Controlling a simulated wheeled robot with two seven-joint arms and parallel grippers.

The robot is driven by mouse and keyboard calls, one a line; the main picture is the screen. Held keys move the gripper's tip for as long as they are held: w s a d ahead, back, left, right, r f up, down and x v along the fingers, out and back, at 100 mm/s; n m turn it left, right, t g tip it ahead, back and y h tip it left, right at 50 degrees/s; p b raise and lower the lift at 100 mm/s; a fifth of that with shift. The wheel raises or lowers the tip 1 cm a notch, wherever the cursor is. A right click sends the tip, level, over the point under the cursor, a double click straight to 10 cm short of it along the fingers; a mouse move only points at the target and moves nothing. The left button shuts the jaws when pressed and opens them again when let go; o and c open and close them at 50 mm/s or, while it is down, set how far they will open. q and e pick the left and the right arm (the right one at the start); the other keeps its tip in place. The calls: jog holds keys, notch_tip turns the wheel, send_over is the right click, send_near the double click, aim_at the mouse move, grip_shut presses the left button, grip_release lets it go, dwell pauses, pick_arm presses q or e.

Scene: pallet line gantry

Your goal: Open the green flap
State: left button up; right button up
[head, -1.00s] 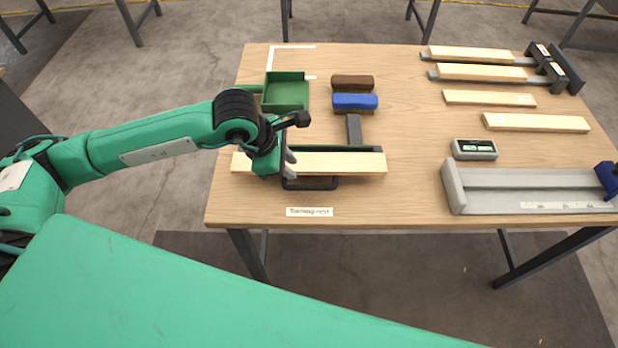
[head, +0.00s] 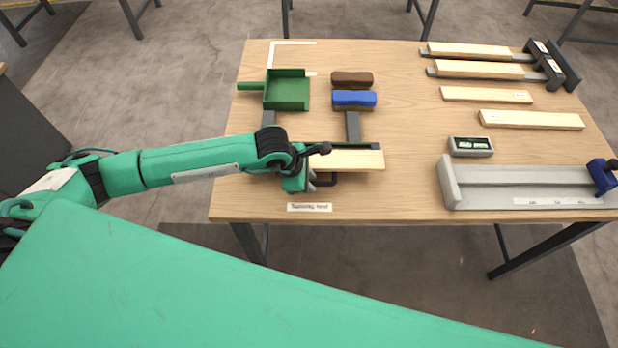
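A wooden plank (head: 352,160) lies across a low fixture near the table's front left edge. A thin dark green strip (head: 350,146) shows along the plank's far edge; I cannot tell whether it is the flap. A black U-shaped handle (head: 328,183) sticks out at the plank's near side. My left gripper (head: 312,182) is at the left end of this handle, over it or touching it; I cannot tell which. Its fingers are small and partly hidden, so their opening is unclear. My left arm hides the plank's left part. My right gripper is out of view.
A green dustpan-like tray (head: 287,91) stands behind, beside a brown block (head: 352,79) and a blue block (head: 354,98). A grey trough (head: 530,188), a small grey box (head: 470,146) and several planks (head: 530,119) occupy the table's right. The table's middle is clear.

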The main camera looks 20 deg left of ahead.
pick_arm(q)
grip_shut()
